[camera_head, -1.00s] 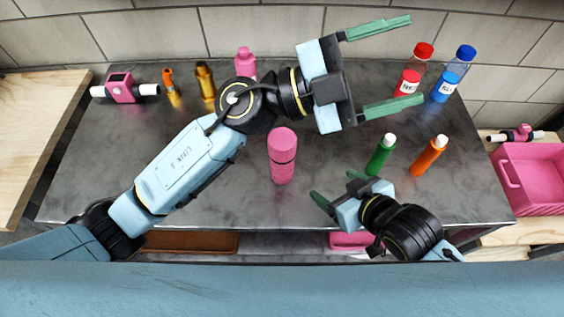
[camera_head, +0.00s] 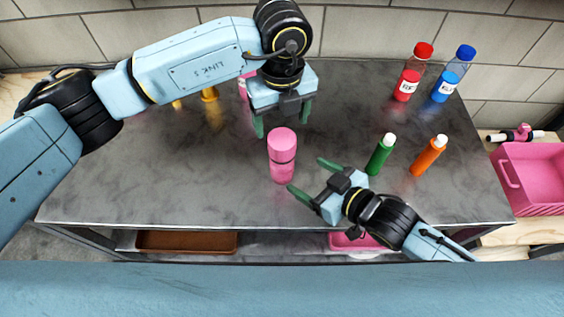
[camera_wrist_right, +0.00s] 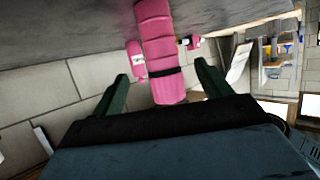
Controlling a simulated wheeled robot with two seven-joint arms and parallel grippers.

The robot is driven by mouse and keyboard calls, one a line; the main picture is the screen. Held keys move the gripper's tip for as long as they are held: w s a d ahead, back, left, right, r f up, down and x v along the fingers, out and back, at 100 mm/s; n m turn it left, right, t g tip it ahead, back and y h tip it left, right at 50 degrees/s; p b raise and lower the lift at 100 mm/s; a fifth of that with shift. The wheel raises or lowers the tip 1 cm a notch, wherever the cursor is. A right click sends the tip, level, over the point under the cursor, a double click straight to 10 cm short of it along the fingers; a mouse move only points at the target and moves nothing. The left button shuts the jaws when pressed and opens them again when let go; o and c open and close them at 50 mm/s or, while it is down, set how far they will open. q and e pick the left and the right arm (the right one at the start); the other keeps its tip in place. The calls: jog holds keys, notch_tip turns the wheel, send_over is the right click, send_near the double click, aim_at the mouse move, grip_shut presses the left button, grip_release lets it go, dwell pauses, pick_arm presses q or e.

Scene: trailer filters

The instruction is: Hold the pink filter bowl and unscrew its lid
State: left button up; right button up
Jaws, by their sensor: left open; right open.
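The pink filter bowl with its lid (camera_head: 282,155) stands upright on the grey metal table, a dark band around its middle. My left gripper (camera_head: 282,130) is open, pointing down just behind the bowl, its fingers on either side of the lid's level; contact cannot be told. My right gripper (camera_head: 309,178) is open to the front right of the bowl, with its fingers pointing toward it. In the right wrist view the pink bowl (camera_wrist_right: 160,50) lies between and beyond the open fingers (camera_wrist_right: 160,85), apart from them.
A green bottle (camera_head: 381,154) and an orange bottle (camera_head: 428,156) stand to the right. A red bottle (camera_head: 410,75) and a blue bottle (camera_head: 451,77) stand at the back right. A pink crate (camera_head: 540,180) is beyond the table's right edge. Another pink item (camera_head: 245,88) is partly hidden behind my left arm.

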aim_at(288, 165)
jog(key=x, duration=1)
jog(key=shift+a, duration=0.15)
jog(key=shift+c, duration=0.4)
